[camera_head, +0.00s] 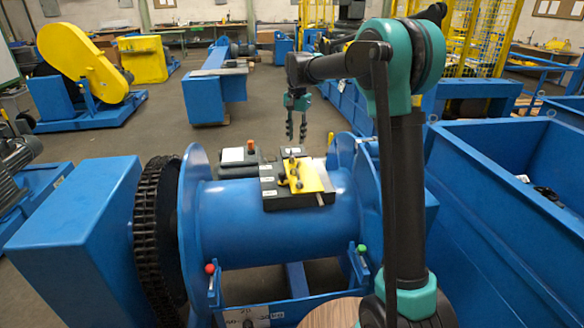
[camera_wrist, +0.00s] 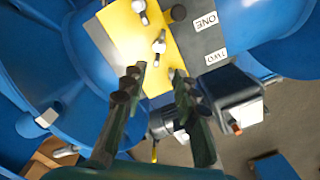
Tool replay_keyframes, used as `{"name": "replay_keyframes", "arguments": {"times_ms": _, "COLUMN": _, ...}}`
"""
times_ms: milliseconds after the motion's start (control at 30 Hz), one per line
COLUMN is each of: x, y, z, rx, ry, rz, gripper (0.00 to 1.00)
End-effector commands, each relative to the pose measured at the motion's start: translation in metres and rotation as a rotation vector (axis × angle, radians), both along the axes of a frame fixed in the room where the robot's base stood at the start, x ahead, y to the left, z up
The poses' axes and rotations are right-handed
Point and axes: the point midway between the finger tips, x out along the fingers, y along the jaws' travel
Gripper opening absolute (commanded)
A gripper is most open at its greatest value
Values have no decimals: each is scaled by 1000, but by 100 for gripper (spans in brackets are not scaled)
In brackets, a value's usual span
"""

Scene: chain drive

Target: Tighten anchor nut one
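A yellow plate (camera_head: 307,176) lies on a black block on top of the blue drum (camera_head: 265,220). It also shows in the wrist view (camera_wrist: 130,38), with a silver fastener (camera_wrist: 159,44) and another (camera_wrist: 139,7) on it. A dark round part (camera_wrist: 178,12) sits near the label ONE (camera_wrist: 206,21); the label TWO (camera_wrist: 215,57) is below it. I cannot tell which fastener is anchor nut one. My gripper (camera_head: 297,138) hangs above and behind the plate, pointing down. In the wrist view its fingers (camera_wrist: 157,75) are apart with nothing held between them.
A dark box with an orange knob (camera_head: 238,157) stands left of the block. A chain-wrapped sprocket (camera_head: 160,235) is at the drum's left. Red (camera_head: 210,269) and green (camera_head: 362,249) knobs stand in front. A blue bin (camera_head: 500,190) is at right.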

Motion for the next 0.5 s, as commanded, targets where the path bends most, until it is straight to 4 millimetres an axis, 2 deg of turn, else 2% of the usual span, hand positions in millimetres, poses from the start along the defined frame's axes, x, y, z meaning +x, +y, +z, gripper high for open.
{"name": "replay_keyframes", "arguments": {"times_ms": 100, "x": 0, "y": 1, "z": -25, "rx": 0, "ry": 0, "rz": 0, "gripper": 29}}
{"name": "replay_keyframes", "arguments": {"times_ms": 500, "x": 1, "y": 2, "z": -102, "rx": 0, "ry": 0, "rz": 0, "gripper": 29}}
